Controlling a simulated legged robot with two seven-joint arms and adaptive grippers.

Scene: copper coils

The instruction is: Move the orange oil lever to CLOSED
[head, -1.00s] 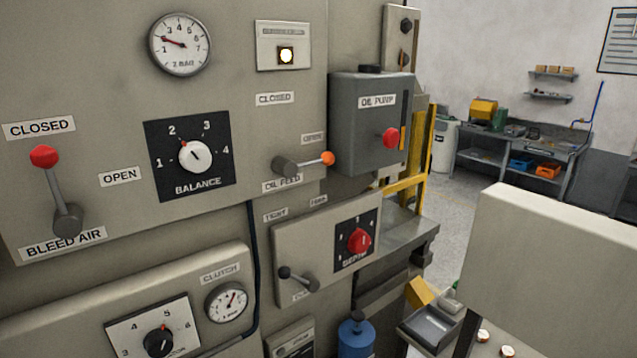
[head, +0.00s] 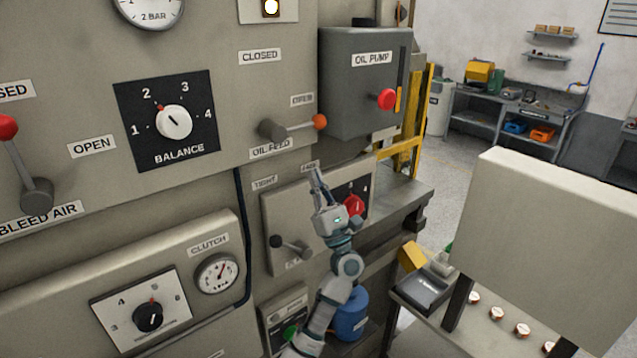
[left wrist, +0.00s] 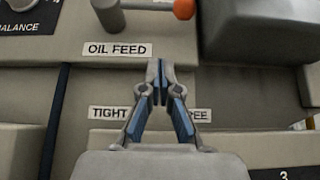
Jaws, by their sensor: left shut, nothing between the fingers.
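The oil feed lever has a grey hub, a short arm and an orange knob (head: 319,121). In the head view it points right, toward the OPEN label (head: 302,100). The CLOSED label (head: 260,56) is above the hub. My left gripper (head: 316,175) is below the lever, in front of the lower panel, apart from the knob. In the left wrist view its fingers (left wrist: 158,68) are together and empty, pointing up past the OIL FEED label (left wrist: 117,50). The orange knob (left wrist: 184,8) is at the top edge there. My right gripper is not in view.
The grey oil pump box (head: 362,85) with a red button stands right of the lever. A red knob (head: 353,205) and a small black lever (head: 277,241) are on the lower panel. The bleed air lever (head: 15,150) is at the far left. A blue bottle (head: 351,318) stands below.

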